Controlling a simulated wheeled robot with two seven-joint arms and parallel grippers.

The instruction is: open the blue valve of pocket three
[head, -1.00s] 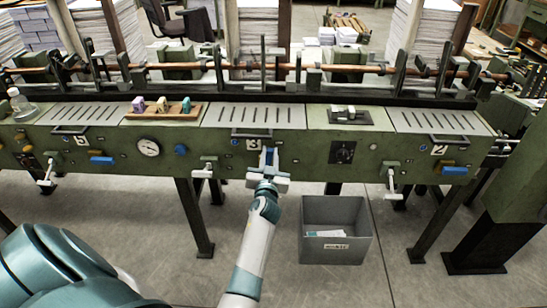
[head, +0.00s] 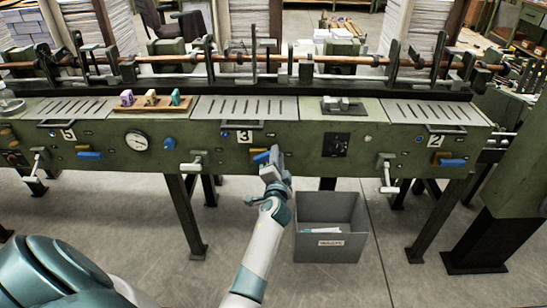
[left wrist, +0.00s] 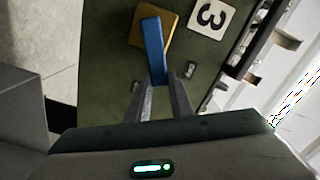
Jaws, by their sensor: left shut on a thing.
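The blue valve handle of pocket three (head: 261,157) is on the green front panel, below and right of the "3" plate (head: 244,135). My left gripper (head: 272,160) is at it, partly hiding it, with the arm coming up from below. In the left wrist view the blue handle (left wrist: 153,42) stands out from between the two fingertips (left wrist: 160,84), over a yellow plate (left wrist: 166,26). The fingers are shut on its near end. The "3" plate also shows there (left wrist: 212,18), turned on its side. My right gripper is not in view.
A white-handled lever (head: 191,166) sticks out left of the valve, and a black dial (head: 336,145) sits to the right. A grey bin (head: 330,243) stands on the floor just right of my forearm. Other blue handles (head: 453,163) are on the same panel.

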